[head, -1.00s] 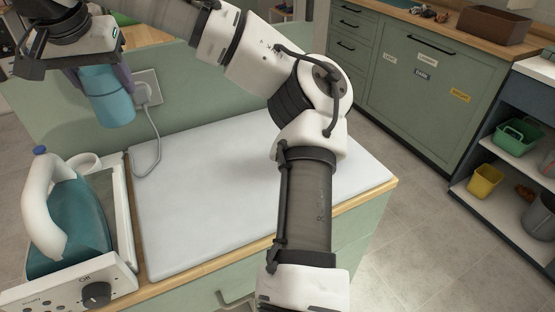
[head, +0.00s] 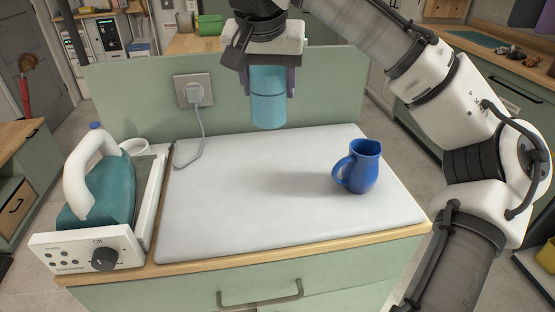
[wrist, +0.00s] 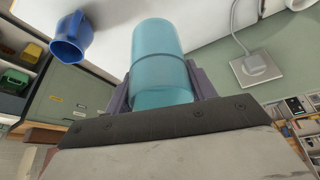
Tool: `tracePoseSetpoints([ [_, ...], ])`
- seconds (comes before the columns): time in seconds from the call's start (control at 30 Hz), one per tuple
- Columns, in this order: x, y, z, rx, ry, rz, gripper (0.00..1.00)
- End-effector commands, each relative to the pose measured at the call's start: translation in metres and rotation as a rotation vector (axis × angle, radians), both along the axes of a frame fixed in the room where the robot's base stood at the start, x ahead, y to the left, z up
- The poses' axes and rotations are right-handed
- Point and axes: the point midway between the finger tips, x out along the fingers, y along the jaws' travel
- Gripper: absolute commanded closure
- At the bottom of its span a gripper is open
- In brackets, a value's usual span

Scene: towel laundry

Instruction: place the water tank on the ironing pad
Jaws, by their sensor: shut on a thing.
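The water tank (head: 268,98) is a translucent teal cylinder. My gripper (head: 268,82) is shut on it and holds it upright in the air above the back part of the ironing pad. The tank also shows between the fingers in the wrist view (wrist: 158,60). The ironing pad (head: 250,210) is a flat, pale grey-white board on the cabinet top. The tank's lower end is apart from the pad, and a soft shadow lies on the pad below it.
A blue jug (head: 359,168) stands on the pad's right part. A teal iron (head: 100,190) sits on its station (head: 88,249) left of the pad. A plug with a cord (head: 198,97) is in the socket behind. The pad's middle and front are clear.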

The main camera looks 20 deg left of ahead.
Motion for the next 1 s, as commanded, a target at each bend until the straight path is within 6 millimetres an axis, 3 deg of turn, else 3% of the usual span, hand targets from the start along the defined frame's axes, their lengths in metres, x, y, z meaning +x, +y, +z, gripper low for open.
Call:
tracePoseSetpoints([
  [0.2,0.0,-0.001,-0.06,-0.002,0.001,-0.001,0.68],
  [0.33,0.0,-0.001,-0.087,-0.002,0.0,-0.001,0.68],
  [0.63,0.0,0.0,-0.113,0.0,-0.001,-0.002,0.68],
  [0.87,0.0,0.0,-0.145,-0.001,0.0,-0.001,0.68],
  [1.0,0.0,0.0,-0.148,0.001,-0.001,-0.002,0.68],
])
